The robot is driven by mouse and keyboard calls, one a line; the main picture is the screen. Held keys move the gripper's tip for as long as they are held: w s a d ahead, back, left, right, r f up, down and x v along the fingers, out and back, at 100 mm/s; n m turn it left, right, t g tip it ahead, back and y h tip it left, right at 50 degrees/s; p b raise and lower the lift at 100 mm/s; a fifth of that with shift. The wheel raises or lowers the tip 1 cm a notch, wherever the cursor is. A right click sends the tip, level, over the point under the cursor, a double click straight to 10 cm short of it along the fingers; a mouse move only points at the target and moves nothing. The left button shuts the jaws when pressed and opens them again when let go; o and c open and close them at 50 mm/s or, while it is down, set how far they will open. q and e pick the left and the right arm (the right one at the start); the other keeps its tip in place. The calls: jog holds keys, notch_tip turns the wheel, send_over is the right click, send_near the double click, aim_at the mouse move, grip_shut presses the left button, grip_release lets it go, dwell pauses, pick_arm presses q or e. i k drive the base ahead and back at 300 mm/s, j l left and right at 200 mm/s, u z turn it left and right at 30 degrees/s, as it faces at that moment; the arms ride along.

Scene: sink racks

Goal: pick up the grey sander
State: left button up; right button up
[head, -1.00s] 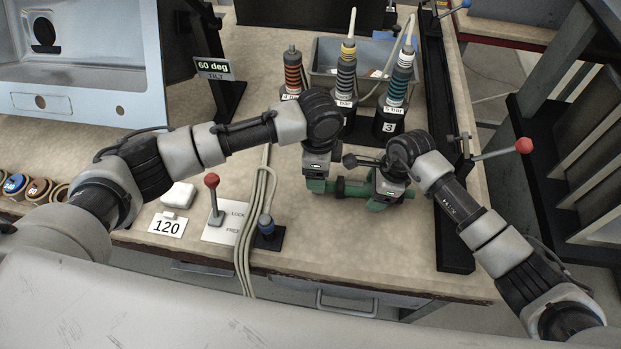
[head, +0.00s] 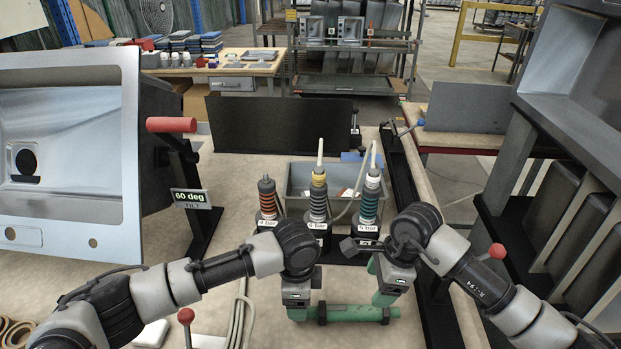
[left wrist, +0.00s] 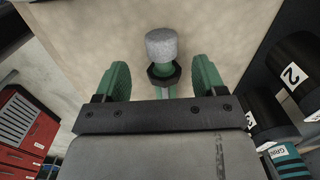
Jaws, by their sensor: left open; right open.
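The left wrist view shows a tool with a grey drum end (left wrist: 161,44), a black collar and a green shaft, in line with the gap of my left gripper (left wrist: 160,82). Its open green fingers stand either side, with clear gaps. In the head view a green bar with black collars (head: 352,312) runs between my two grippers; the grey end cannot be made out there. My left gripper (head: 298,310) is at the bar's left end. My right gripper (head: 385,296) is open at its right end. Contact cannot be told.
A tilted sink (head: 110,100) stands left, a dark rack (head: 530,170) right. Pale hoses (head: 240,315) lie on the bench.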

aim_at(318, 220)
jog(key=k, duration=1)
